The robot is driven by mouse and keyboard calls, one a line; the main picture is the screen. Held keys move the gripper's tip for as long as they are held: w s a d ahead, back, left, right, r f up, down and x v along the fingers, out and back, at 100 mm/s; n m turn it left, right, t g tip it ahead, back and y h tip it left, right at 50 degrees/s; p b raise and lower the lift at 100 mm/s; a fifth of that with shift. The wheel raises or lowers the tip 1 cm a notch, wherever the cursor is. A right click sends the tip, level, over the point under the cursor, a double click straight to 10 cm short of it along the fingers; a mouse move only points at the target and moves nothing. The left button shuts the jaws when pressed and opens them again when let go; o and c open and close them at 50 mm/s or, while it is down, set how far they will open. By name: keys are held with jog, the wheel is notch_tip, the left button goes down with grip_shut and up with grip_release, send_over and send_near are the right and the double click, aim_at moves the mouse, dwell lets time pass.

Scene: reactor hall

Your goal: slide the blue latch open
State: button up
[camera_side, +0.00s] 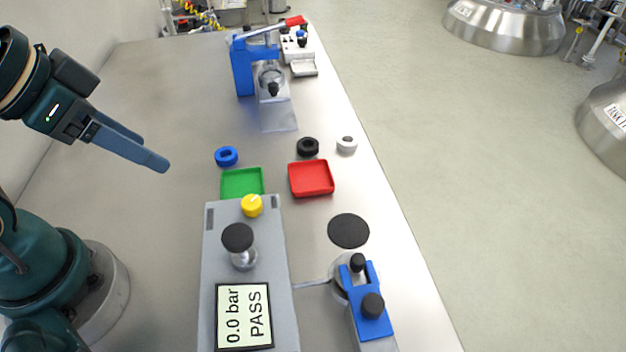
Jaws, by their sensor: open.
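A blue sliding piece (368,318), which looks like the latch, sits on a grey block at the bottom right. It has a black knob (373,305) on top and a notch at its far end around a second black knob (357,262). Whether it is slid open or shut I cannot tell. My gripper (154,155) is at the upper left, above the table, with its two blue-grey fingers apart and nothing between them. It is well to the left of the blue piece and touches nothing.
A grey tester (218,270) reading "0.0 bar PASS" stands left of the latch. Green (242,183) and red (311,179) trays and blue, black and white rings lie beyond. A blue press (243,70) stands at the back. The table's left half is clear.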

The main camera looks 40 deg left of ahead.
jog(key=w+d+r+m+h, duration=0.2)
jog(key=w+d+r+m, duration=0.2)
jog(key=w+d+m, duration=0.15)
jog(key=m+g+h, duration=0.2)
jog(key=m+g, duration=0.4)
jog(key=m, duration=0.5)
send_over(371, 301)
jog(key=a, duration=0.3)
jog(key=f, duration=0.9)
jog(key=shift+d+f, duration=0.4)
jog(key=shift+f, duration=0.1)
jog(key=shift+x, duration=2.2)
grip_shut()
